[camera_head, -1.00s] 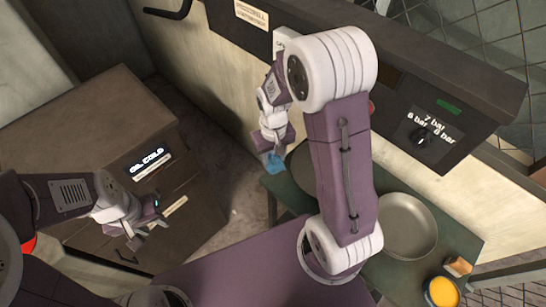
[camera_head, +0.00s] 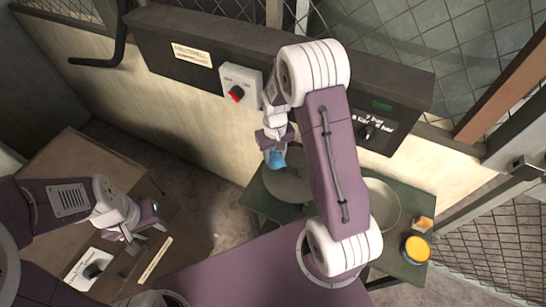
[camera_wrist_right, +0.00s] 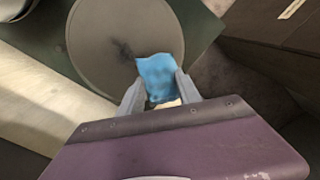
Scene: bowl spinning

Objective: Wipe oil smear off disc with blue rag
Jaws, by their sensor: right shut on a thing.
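The grey disc (camera_head: 288,187) lies on the green bench, partly hidden by my right arm in the head view. It also shows in the right wrist view (camera_wrist_right: 100,30), with a dark smear (camera_wrist_right: 124,52) near its middle. My right gripper (camera_wrist_right: 158,88) is shut on the crumpled blue rag (camera_wrist_right: 157,75). The rag (camera_head: 276,158) is at the disc, just right of and below the smear in the wrist view; I cannot tell whether it touches the surface. My left gripper (camera_head: 136,238) hangs over the brown box, away from the disc; its jaw opening is unclear.
A shallow metal bowl (camera_head: 383,207) sits right of the disc on the green bench (camera_head: 262,205). An orange-topped jar (camera_head: 416,249) and a small tan block (camera_head: 421,224) are at its right end. Behind is a wall panel with a red knob (camera_head: 236,93). The brown box (camera_head: 65,160) stands left.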

